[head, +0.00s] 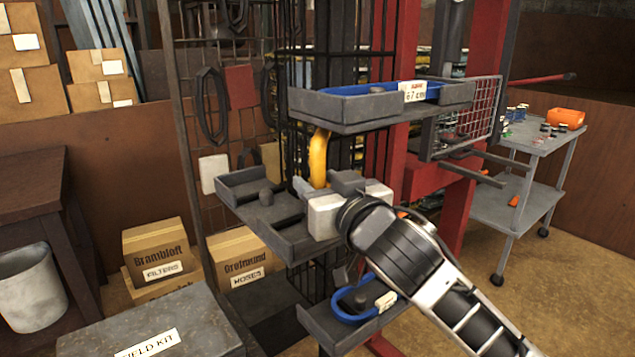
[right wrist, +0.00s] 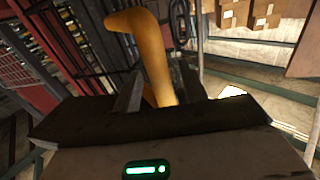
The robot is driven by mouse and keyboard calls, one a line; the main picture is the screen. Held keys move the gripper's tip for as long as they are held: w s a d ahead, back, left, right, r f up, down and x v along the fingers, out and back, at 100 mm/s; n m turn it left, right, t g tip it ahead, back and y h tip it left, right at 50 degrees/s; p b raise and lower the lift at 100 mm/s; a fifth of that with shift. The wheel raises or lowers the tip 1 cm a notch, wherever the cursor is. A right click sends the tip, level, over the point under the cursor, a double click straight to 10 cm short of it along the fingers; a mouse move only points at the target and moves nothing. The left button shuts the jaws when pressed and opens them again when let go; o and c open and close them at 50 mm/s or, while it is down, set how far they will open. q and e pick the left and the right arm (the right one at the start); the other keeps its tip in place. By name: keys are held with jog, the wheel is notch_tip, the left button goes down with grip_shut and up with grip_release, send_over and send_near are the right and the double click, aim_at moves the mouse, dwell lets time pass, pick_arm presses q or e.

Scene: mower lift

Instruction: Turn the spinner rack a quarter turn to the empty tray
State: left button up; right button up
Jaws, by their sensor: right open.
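The spinner rack is a dark post with grey trays, and its upper tray (head: 350,110) holds something blue behind a white tag. A grey tray (head: 232,187) at middle height points left and holds no belt, only a dark knob. A lower tray (head: 345,335) holds a blue loop (head: 345,300). A yellow handle (head: 319,155) hangs below the upper tray. My right gripper (head: 323,188) is at the handle's lower end, open. In the right wrist view, the handle (right wrist: 150,45) stands between the open fingers (right wrist: 160,92); contact cannot be told. My left gripper is out of view.
A red lift post (head: 455,205) stands close behind my right arm. A grey cart (head: 530,145) with small jars and an orange bin is at right. Cardboard boxes (head: 155,250), a field kit case (head: 160,325) and a white bucket (head: 30,285) are at left.

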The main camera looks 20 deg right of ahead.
jog(key=shift+w+a, duration=0.1)
jog(key=shift+w, duration=0.45)
grip_shut()
